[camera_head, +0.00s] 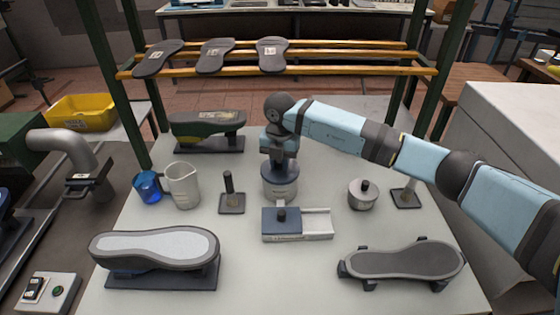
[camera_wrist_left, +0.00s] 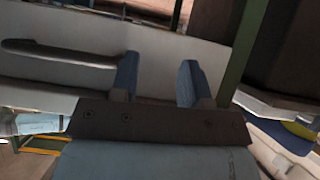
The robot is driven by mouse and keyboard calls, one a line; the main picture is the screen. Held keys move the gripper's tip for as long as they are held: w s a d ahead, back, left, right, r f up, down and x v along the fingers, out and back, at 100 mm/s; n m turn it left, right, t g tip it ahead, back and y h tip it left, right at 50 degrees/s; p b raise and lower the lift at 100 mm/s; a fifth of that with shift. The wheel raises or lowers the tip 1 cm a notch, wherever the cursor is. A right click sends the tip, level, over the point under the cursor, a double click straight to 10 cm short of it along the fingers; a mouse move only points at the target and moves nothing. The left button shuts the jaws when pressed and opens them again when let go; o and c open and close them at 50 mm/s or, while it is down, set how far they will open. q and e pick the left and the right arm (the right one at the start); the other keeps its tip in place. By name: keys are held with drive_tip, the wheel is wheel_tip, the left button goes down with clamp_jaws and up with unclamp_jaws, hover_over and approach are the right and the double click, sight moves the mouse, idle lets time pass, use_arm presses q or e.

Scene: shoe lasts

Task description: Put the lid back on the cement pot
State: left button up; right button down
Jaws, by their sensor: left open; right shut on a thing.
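The silver pot (camera_head: 281,189) with a small label stands at the middle of the table in the head view. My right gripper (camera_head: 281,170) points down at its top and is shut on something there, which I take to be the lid. The gripper hides the pot's mouth, so I cannot tell whether the lid is seated or just above it. A low silver round piece (camera_head: 362,197) with a black knob stands to the right. My left gripper (camera_wrist_left: 155,85) shows only in the left wrist view, open, with nothing between its blue fingers.
In front of the pot is a small block on a grey slide (camera_head: 316,224). A black-handled stamp (camera_head: 231,203), a jug (camera_head: 182,188) and a blue cup (camera_head: 147,187) stand left. Shoe forms (camera_head: 156,247) lie around. A yellow-railed rack (camera_head: 345,56) stands behind.

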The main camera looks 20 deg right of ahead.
drive_tip(key=shift+f, duration=0.15)
idle(0.7)
drive_tip(key=shift+c, duration=2.2)
unclamp_jaws()
drive_tip(key=shift+r+p, duration=2.05)
drive_tip(key=shift+r, duration=1.5)
clamp_jaws()
